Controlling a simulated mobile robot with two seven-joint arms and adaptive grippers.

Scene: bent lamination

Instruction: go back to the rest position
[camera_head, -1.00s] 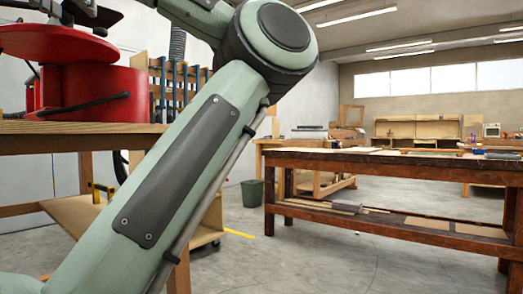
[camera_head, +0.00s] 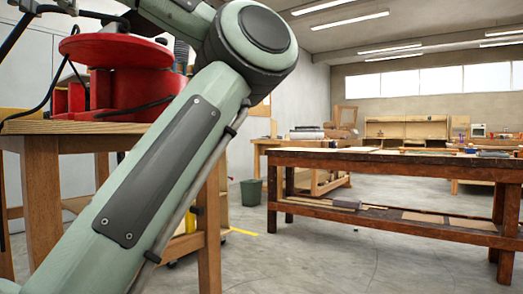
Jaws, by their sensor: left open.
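My left arm (camera_head: 165,165), pale green with a dark cover plate, rises from the lower left to a large elbow joint near the top middle. From there it bends back toward the upper left. My left gripper (camera_head: 62,7) shows only in part as dark pieces at the top left edge, cut off by the frame, above the red machine. It is open, and nothing shows held in it. My right gripper and right arm are out of view.
A red machine (camera_head: 128,92) with a round top stands on a wooden table (camera_head: 42,190) at left, behind my arm. A long dark wooden bench (camera_head: 385,165) stands at right. A green bin (camera_head: 251,192) is between them. Grey floor (camera_head: 330,260) in front is clear.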

